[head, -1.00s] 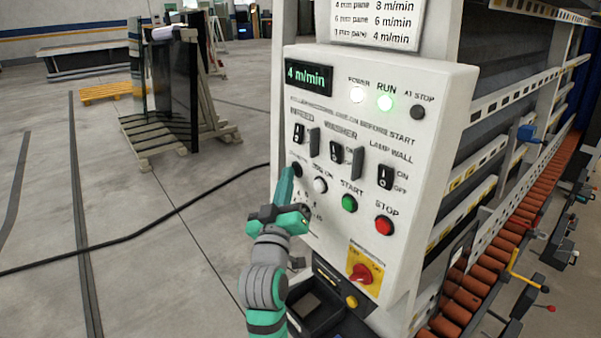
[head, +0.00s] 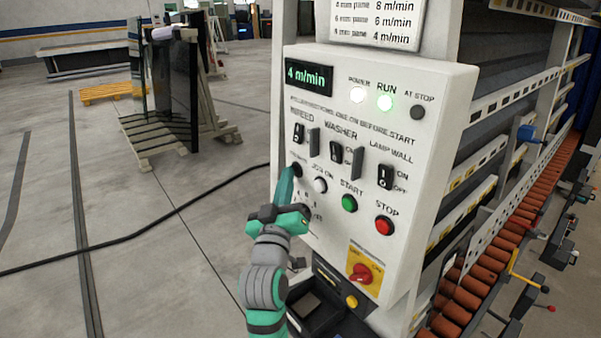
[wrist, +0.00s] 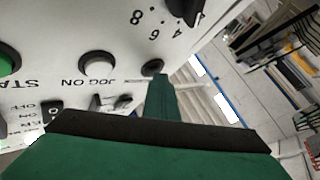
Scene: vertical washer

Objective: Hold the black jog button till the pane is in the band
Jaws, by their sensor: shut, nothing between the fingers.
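The black jog button (head: 297,170) is at the left edge of the white control panel (head: 440,110), left of the white JOG ON button (head: 320,185). My gripper (head: 288,176) is shut and empty, its fingertips up at the black button and partly covering it. In the wrist view the fingertips (wrist: 160,80) end right at the black button (wrist: 153,67); I cannot tell whether they press it. I cannot make out the pane in the washer or the band.
The green START button (head: 349,203), red STOP button (head: 384,225) and black switches (head: 336,151) are close by on the panel. A display (head: 309,75) reads 4 m/min. Orange-brown rollers (head: 470,295) run along the right. Open floor with a cable (head: 140,233) lies left.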

